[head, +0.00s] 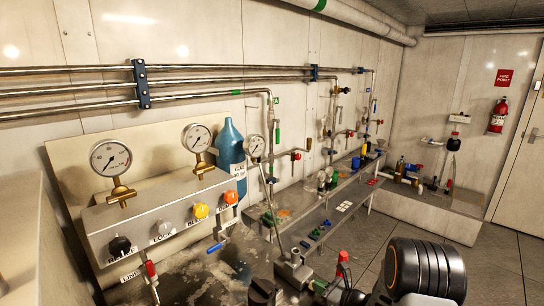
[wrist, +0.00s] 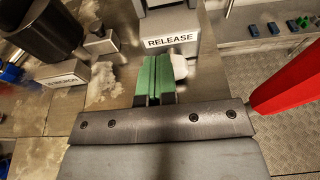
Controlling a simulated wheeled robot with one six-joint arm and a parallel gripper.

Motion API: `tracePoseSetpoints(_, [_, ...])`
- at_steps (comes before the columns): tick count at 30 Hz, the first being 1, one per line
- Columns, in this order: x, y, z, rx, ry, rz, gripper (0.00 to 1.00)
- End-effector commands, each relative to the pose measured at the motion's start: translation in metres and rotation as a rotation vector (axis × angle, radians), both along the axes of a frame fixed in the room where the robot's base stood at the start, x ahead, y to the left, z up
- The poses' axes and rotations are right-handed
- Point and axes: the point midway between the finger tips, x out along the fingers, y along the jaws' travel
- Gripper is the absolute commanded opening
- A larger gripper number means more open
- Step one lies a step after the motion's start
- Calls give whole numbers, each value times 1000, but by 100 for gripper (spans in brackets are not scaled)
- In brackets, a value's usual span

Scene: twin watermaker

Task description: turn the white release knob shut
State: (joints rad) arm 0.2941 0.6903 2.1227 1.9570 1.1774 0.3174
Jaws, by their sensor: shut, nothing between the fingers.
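The white release knob (wrist: 180,67) shows in the wrist view just below the right part of a grey block with a "RELEASE" label (wrist: 171,41). My gripper (wrist: 154,60) has its two green finger pads together, shut and empty. The fingertips lie just left of the white knob and in front of the block. They look close to the knob, but I cannot tell whether they touch it. The pads may hide part of the knob's left side. In the head view I cannot make out the release knob or the fingertips clearly.
In the wrist view a red part (wrist: 290,80) is at the right, and a black cylinder (wrist: 40,28) and a small labelled block (wrist: 78,75) are at the left. In the head view a gauge panel (head: 150,215) with coloured knobs stands left. Floor (head: 500,255) is clear at right.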

Motion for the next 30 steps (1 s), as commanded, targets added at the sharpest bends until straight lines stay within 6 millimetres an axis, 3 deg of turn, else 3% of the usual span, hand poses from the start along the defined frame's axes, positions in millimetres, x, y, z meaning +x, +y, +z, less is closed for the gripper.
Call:
tracePoseSetpoints(13, [5, 3, 3, 1, -17, 12, 0])
tracePoseSetpoints(30, [17, -11, 4, -1, -18, 2, 0])
